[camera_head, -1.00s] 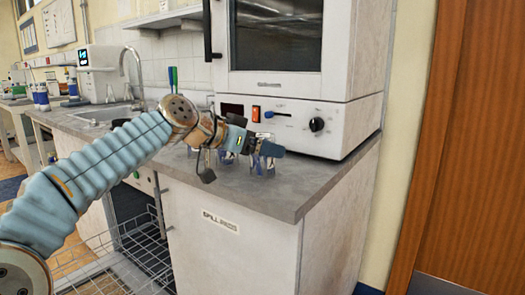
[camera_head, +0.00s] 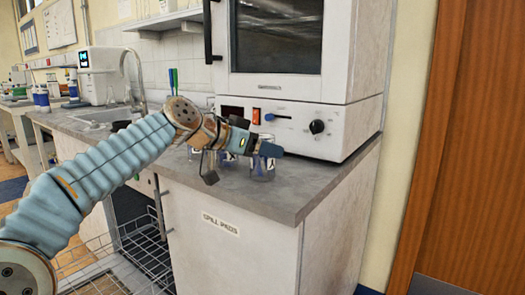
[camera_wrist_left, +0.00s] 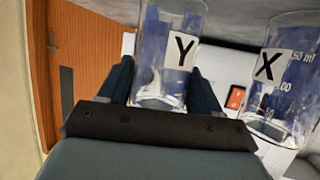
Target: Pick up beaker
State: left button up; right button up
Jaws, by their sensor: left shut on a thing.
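A clear glass beaker marked Y (camera_wrist_left: 165,55) stands between the two fingers of my left gripper (camera_wrist_left: 160,82) in the left wrist view. The left gripper (camera_head: 265,146) is shut on it. In the head view this beaker (camera_head: 263,171) shows below the fingers at the right, over the counter; I cannot tell whether its base touches the counter. A second clear beaker marked X (camera_wrist_left: 280,75), with volume marks, is beside it in the wrist view, apart from the gripper. In the head view it is partly hidden behind the gripper. My right gripper is not in view.
A white oven (camera_head: 300,125) with a control panel stands close behind the beakers on the grey counter (camera_head: 285,195). The counter's front edge is near. A sink with a tap (camera_head: 133,75) is at the left, a wooden door (camera_head: 475,150) at the right.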

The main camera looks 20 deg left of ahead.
pick_arm(q)
notch_tip(320, 180, up, 3)
jog(key=shift+f+p, duration=0.2)
jog(key=shift+p, duration=0.25)
jog(key=s+a+r+p, duration=0.3)
jog(key=a+r+p, duration=0.1)
jog(key=a+r, duration=0.6)
jog(key=a, duration=0.3)
jog(key=shift+s+a, duration=0.3)
jog(key=shift+a, duration=0.05)
